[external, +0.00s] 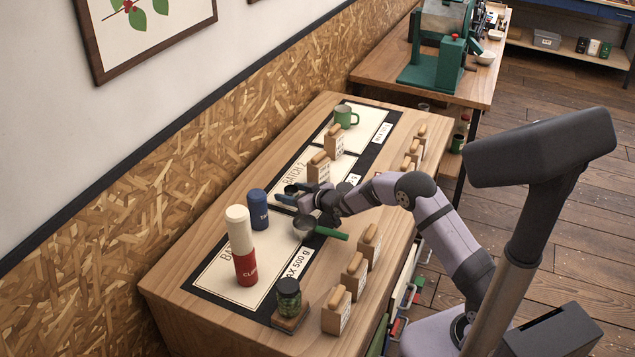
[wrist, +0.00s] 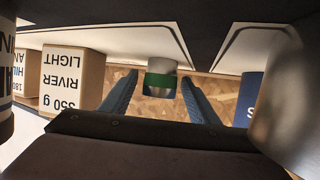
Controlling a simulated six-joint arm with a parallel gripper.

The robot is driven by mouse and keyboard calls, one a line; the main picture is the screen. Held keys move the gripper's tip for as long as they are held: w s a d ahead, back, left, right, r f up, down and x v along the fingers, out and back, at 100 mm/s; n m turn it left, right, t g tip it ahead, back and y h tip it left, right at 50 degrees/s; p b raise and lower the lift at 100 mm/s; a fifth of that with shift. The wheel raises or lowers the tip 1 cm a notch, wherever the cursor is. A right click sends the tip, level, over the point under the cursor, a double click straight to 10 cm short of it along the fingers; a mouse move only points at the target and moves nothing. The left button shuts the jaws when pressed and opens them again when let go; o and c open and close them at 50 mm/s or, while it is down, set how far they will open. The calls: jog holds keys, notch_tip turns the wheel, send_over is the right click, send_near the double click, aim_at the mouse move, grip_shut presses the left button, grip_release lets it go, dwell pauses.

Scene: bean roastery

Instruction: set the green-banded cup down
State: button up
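The green-banded cup (wrist: 161,80) shows in the wrist view, pale with a green band, between the two fingers of my gripper (wrist: 160,82). The wrist view is upside down, and the cup looks upright. A narrow gap shows on each side of it, so the fingers look open around it, not touching it. In the external view my gripper (external: 290,198) is low over the mat, near the dark strip between two pale panels, and mostly hides the cup. Whether the cup's base touches the mat (external: 225,262) is hard to tell.
A blue tin (external: 258,210), a red and cream canister (external: 243,255) and a green-handled scoop (external: 330,232) stand close by. A green mug (external: 346,117) is at the far end. A dark jar (external: 288,298) sits nearest.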

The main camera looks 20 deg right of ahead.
aim_at(297, 193)
jog(key=shift+r, duration=0.2)
jog(key=shift+b+v, duration=0.8)
jog(key=shift+v, duration=2.95)
